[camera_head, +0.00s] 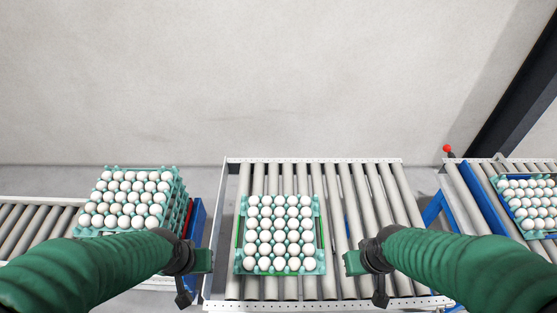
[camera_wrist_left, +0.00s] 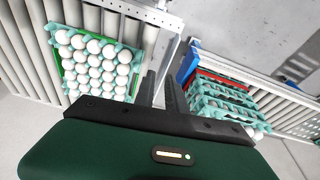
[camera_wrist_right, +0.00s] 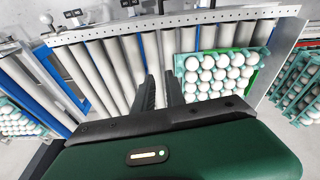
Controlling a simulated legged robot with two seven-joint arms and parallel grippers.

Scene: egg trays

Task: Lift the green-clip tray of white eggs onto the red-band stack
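The green-clip tray (camera_head: 242,266) is turquoise with bright green edges and is filled with white eggs. It lies flat on the middle roller conveyor and also shows in the left wrist view (camera_wrist_left: 55,40) and right wrist view (camera_wrist_right: 262,62). The red-band stack (camera_head: 178,200) stands at the left, several turquoise trays high, with eggs on top; its red band (camera_wrist_left: 222,78) shows in the left wrist view. My left gripper (camera_head: 183,298) is left of the tray, between it and the stack. My right gripper (camera_head: 380,298) is right of the tray. Both are empty, apart from the tray, with a narrow gap between their fingers.
The middle conveyor (camera_head: 385,205) has bare rollers right of the tray and a raised metal side rail. Another egg stack (camera_head: 500,190) stands on a blue-framed conveyor at the far right. A gap separates the conveyors. A blue piece (camera_head: 198,218) stands beside the left stack.

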